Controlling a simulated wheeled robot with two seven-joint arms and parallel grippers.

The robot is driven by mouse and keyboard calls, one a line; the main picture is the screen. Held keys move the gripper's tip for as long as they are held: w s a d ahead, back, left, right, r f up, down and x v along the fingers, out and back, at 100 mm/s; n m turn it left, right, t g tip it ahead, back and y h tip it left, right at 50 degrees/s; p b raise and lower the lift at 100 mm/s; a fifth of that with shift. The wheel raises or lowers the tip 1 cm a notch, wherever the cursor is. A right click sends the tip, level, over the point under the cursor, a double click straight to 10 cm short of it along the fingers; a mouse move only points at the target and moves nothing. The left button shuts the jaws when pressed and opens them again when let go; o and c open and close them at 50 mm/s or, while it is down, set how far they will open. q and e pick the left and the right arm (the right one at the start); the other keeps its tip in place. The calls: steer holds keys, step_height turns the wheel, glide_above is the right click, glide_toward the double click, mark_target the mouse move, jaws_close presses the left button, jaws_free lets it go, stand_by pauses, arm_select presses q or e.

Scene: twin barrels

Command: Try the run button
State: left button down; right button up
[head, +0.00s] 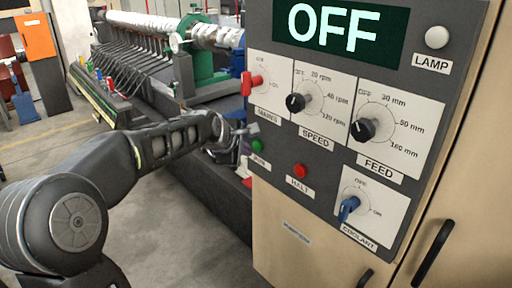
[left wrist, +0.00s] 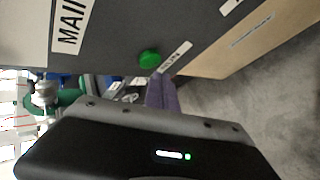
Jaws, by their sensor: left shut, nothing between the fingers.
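The green run button (head: 257,145) is on the grey control panel (head: 330,150), at its lower left edge above the RUN label. The button also shows in the left wrist view (left wrist: 149,58), standing out from the panel. My left gripper (head: 238,134) is shut and empty, just left of the button in the head view. Its fingers are small and partly lost against the dark background there. I cannot tell whether they touch the panel. The display (head: 335,27) reads OFF, and the lamp (head: 437,37) looks pale and unlit. My right gripper is not in view.
The red mains handle (head: 248,84) sits above the run button, and the red halt button (head: 300,171) is to its lower right. Speed (head: 296,102), feed (head: 363,130) and blue coolant (head: 348,208) knobs are on the panel. A long machine bed stands behind my arm.

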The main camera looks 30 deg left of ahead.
arm_select(q)
steer(key=shift+w, duration=0.15)
stand_by(0.3)
steer(key=shift+w+d, duration=0.1)
steer(key=shift+w, duration=0.15)
steer(key=shift+w+d+p, duration=0.15)
steer(key=shift+w+p, duration=0.35)
steer(key=shift+p, duration=0.05)
stand_by(0.6)
steer(key=shift+s, duration=0.15)
stand_by(0.3)
steer(key=shift+s+a+b, duration=0.25)
steer(key=shift+s+b, duration=0.05)
steer(key=shift+s, duration=0.45)
steer(key=shift+s, duration=0.1)
steer(key=s, duration=0.2)
steer(key=s+a+b, duration=0.1)
steer(key=s, duration=0.1)
steer(key=shift+s+a, duration=0.2)
steer(key=shift+s, duration=0.1)
